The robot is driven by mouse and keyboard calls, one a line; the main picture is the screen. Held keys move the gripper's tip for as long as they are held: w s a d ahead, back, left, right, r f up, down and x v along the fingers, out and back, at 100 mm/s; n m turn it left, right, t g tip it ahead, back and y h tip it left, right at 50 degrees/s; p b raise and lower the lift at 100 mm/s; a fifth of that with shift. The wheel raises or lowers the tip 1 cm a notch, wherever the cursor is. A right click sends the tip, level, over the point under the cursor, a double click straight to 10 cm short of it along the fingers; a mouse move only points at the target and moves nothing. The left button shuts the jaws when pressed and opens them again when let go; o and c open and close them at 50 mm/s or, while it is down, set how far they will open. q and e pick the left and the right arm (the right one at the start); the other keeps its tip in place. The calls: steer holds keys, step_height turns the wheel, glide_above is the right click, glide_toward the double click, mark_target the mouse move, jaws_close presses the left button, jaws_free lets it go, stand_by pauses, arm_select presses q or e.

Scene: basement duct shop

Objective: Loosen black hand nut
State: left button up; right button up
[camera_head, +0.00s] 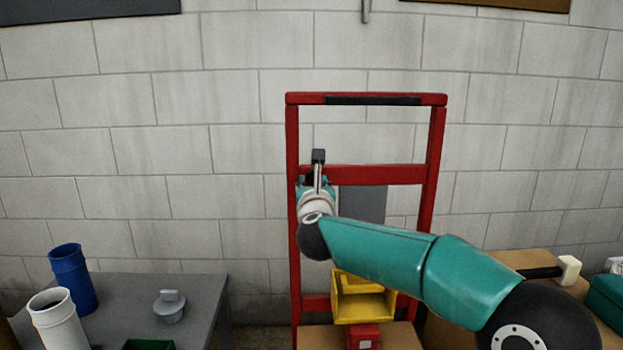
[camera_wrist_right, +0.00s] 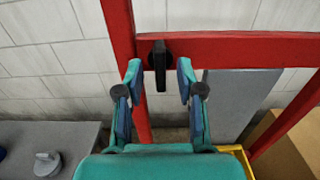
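The black hand nut (camera_head: 318,157) sits on the left part of the middle crossbar of a red frame (camera_head: 366,174). In the right wrist view the nut (camera_wrist_right: 160,64) is a dark upright bar on the crossbar, near the frame's left post. My right gripper (camera_wrist_right: 160,78) is open, with one finger to each side of the nut's lower end and a gap on both sides. No contact shows. In the head view the right gripper (camera_head: 317,184) is at the crossbar, just below the nut's top, and partly hides it. My left gripper is not in view.
A grey panel (camera_head: 364,205) is behind the frame below the crossbar. A yellow bin (camera_head: 363,305) and a red box (camera_head: 363,337) are low at the frame. At left, a grey table (camera_head: 205,295) holds a blue pipe (camera_head: 72,277), a white pipe (camera_head: 58,322) and a grey cap (camera_head: 169,306).

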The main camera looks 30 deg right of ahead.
steer(key=shift+x, duration=1.5)
jaws_close()
